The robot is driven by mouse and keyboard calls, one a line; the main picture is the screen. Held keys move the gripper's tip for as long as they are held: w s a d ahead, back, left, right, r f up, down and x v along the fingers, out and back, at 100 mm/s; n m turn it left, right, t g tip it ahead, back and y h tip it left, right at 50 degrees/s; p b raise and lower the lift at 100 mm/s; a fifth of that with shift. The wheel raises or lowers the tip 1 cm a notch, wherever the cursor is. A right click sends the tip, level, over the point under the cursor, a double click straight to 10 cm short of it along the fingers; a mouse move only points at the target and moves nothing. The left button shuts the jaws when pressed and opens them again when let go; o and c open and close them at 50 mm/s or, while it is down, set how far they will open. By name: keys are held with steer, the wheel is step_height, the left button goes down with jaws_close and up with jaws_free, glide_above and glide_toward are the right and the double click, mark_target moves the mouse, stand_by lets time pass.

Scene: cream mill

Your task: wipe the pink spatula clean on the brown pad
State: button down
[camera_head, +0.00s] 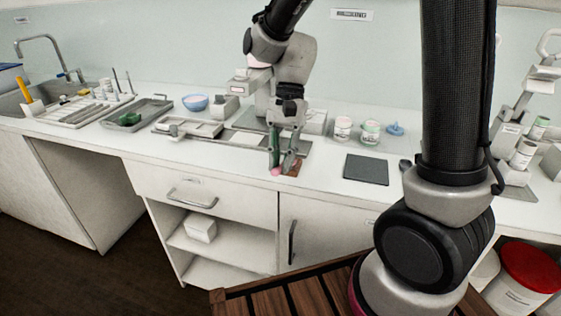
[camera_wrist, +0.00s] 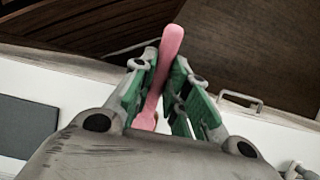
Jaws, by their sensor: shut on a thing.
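My gripper (camera_head: 282,165) points down over the front part of the counter, with green finger pads. It is shut on the pink spatula (camera_wrist: 166,62), which stands up between the fingers in the wrist view. In the head view only a small pink end of the spatula (camera_head: 276,171) shows, low by the left fingertip. The brown pad (camera_head: 294,171) lies on the counter close to the front edge, just under and to the right of the fingertips, partly covered by them. I cannot tell whether the spatula touches the pad. The pad cannot be made out in the wrist view.
A dark grey mat (camera_head: 366,170) lies to the right of the pad. Small tubs (camera_head: 371,131) and a device stand behind. To the left are trays (camera_head: 137,112), a blue bowl (camera_head: 195,102) and a sink (camera_head: 22,100). The counter's front edge is close to the pad.

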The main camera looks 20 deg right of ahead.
steer(key=shift+w, duration=0.1)
steer(key=shift+r, duration=3)
